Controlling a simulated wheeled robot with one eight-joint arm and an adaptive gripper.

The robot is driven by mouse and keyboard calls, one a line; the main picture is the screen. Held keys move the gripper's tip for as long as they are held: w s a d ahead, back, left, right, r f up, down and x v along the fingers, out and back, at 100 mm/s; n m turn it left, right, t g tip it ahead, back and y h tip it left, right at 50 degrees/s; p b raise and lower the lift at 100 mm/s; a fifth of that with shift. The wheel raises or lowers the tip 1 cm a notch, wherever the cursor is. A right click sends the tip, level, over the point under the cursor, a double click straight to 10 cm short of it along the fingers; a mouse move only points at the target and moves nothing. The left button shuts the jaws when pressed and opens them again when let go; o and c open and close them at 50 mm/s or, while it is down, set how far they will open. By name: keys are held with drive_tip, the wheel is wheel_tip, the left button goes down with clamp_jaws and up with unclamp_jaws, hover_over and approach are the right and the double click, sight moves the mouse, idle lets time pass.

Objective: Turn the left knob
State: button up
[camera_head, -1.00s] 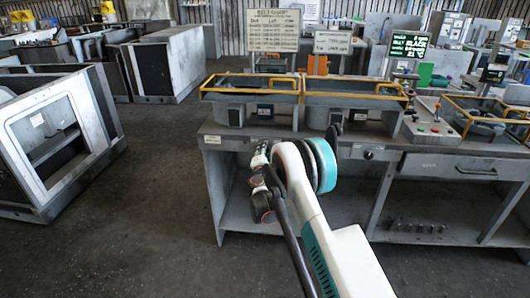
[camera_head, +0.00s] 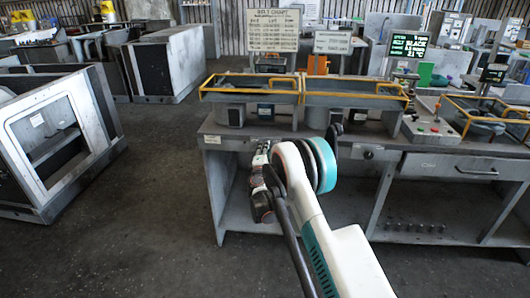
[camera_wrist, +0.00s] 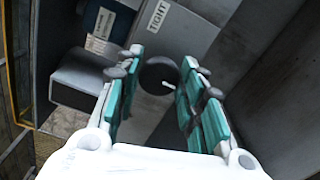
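In the wrist view a round dark knob (camera_wrist: 160,73) with a small white mark sits on a grey panel, between my fingertips. My gripper (camera_wrist: 162,60) is open, with its green-padded fingers apart on either side of the knob. I cannot tell whether either finger touches it. In the head view my white arm covers this part of the bench front, and my gripper (camera_head: 262,160) is only partly seen there. Another dark knob (camera_head: 368,154) is on the bench front, right of my arm.
The grey bench (camera_head: 235,145) carries yellow-railed trays (camera_head: 249,90). A drawer (camera_head: 465,167) is at its right. A "TIGHT" label (camera_wrist: 159,16) and a grey block (camera_wrist: 85,80) lie near the knob in the wrist view. Floor left of the bench is clear.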

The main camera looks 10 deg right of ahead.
drive_tip(key=shift+o, duration=1.3)
drive_tip(key=v, duration=1.2)
drive_tip(key=s+d+r+m+g, duration=0.1)
drive_tip(key=s+d+r+m, duration=0.15)
drive_tip(key=r, duration=0.35)
drive_tip(key=s+d+r+m+g, duration=0.1)
drive_tip(key=d+r+m+g, duration=0.15)
drive_tip(key=r, duration=0.35)
drive_tip(key=s+d+r+m+g, duration=0.1)
drive_tip(key=s+d+r+m, duration=0.1)
drive_tip(key=s+r, duration=0.3)
drive_tip(key=s+d+r+m+g, duration=0.1)
drive_tip(key=s+d+r+m, duration=0.15)
drive_tip(key=s, duration=0.45)
drive_tip(key=s+a+m+g+y, duration=0.2)
drive_tip(key=s+a+m, duration=0.1)
drive_tip(key=s, duration=1.3)
drive_tip(key=s+a+m+g+y, duration=0.2)
drive_tip(key=s+a+m+y, duration=0.1)
drive_tip(key=s, duration=1.4)
drive_tip(key=shift+f+m+g+y, duration=0.3)
drive_tip(key=shift+f+m+g, duration=0.05)
drive_tip(key=shift+m, duration=0.4)
